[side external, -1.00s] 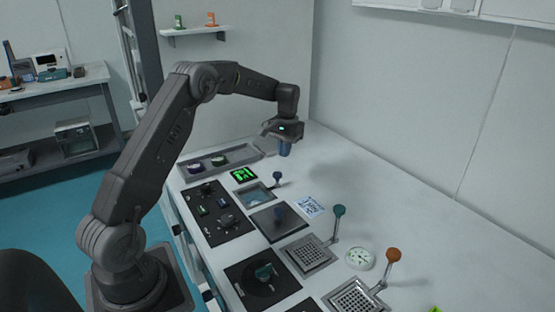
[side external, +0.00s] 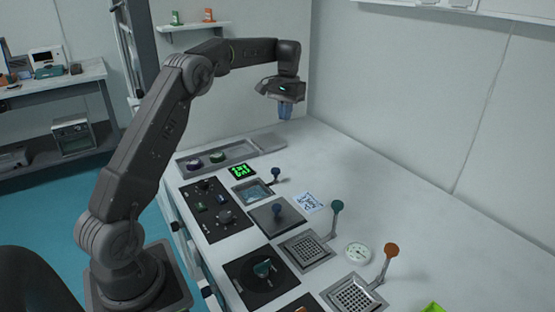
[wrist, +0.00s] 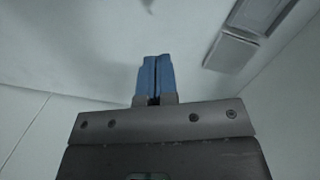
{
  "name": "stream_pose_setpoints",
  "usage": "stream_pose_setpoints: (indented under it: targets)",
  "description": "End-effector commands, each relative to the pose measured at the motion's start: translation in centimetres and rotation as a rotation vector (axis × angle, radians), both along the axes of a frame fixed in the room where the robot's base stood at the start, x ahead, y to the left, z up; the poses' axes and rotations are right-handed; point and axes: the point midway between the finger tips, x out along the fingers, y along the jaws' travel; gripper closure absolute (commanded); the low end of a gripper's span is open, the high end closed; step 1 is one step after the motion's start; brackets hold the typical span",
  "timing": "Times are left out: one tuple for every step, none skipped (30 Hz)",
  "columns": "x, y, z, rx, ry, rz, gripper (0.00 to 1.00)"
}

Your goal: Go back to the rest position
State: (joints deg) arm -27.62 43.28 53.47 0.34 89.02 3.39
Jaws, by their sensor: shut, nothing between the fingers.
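My gripper (side external: 285,110) has blue fingers and hangs, pointing down, above the far end of the white table (side external: 395,215). In the wrist view its blue fingers (wrist: 154,80) lie side by side, shut, with nothing between them. The fingers are clear of the table and touch nothing.
Below and nearer stand a grey tray (side external: 237,152) with round items, a green display (side external: 241,170), and a black knob panel (side external: 221,222). Levers with blue, teal (side external: 337,206) and orange (side external: 391,250) knobs stick up along the table. A wall stands behind; the table's right side is mostly bare.

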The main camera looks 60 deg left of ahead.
Motion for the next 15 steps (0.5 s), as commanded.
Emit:
stream_pose_setpoints:
  targets:
    - [-0.1,-0.3,0.3,0.003,-0.004,-0.004,1.0]
    - [-0.1,-0.6,0.6,0.005,-0.01,-0.007,1.0]
    - [-0.3,-1.1,1.1,0.009,-0.018,-0.014,1.0]
    - [-0.5,-1.7,1.7,0.013,-0.027,-0.021,1.0]
    - [-0.7,-2.3,2.3,0.017,-0.036,-0.029,1.0]
    - [-1.2,-3.4,3.2,0.026,-0.053,-0.041,1.0]
    - [-1.6,-4.3,3.9,0.032,-0.066,-0.052,1.0]
    - [-2.1,-5.2,4.7,0.038,-0.081,-0.064,1.0]
    - [-2.9,-6.6,5.6,0.047,-0.102,-0.081,1.0]
    - [-3.6,-7.6,6.3,0.053,-0.118,-0.093,1.0]
    - [-4.3,-8.6,6.9,0.058,-0.134,-0.106,1.0]
    - [-5.3,-9.9,7.6,0.066,-0.156,-0.122,1.0]
    - [-6.1,-10.9,8.2,0.072,-0.172,-0.134,1.0]
    - [-6.9,-11.8,8.6,0.077,-0.188,-0.146,1.0]
    - [-8.0,-13.0,9.1,0.083,-0.21,-0.163,1.0]
